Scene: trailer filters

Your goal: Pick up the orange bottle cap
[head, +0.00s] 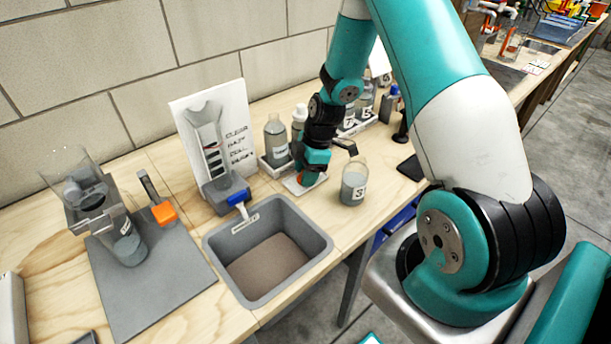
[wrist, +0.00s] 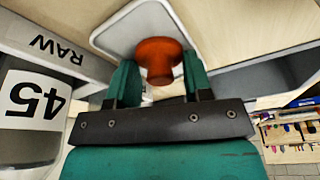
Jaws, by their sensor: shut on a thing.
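The orange bottle cap (wrist: 160,56) is between the two teal fingers of my gripper (wrist: 160,74) in the wrist view. In the head view, the orange cap (head: 306,179) shows only in part beneath my gripper (head: 312,172), at a small white tray (head: 292,187). My gripper is shut on the cap. The wrist view shows the white tray (wrist: 110,38) behind the cap; whether the cap still touches it I cannot tell.
A bottle marked 3 (head: 353,184) stands close at right. Bottles (head: 276,140) in a rack stand behind at left; the wrist view shows a bottle labelled 45 (wrist: 35,100).

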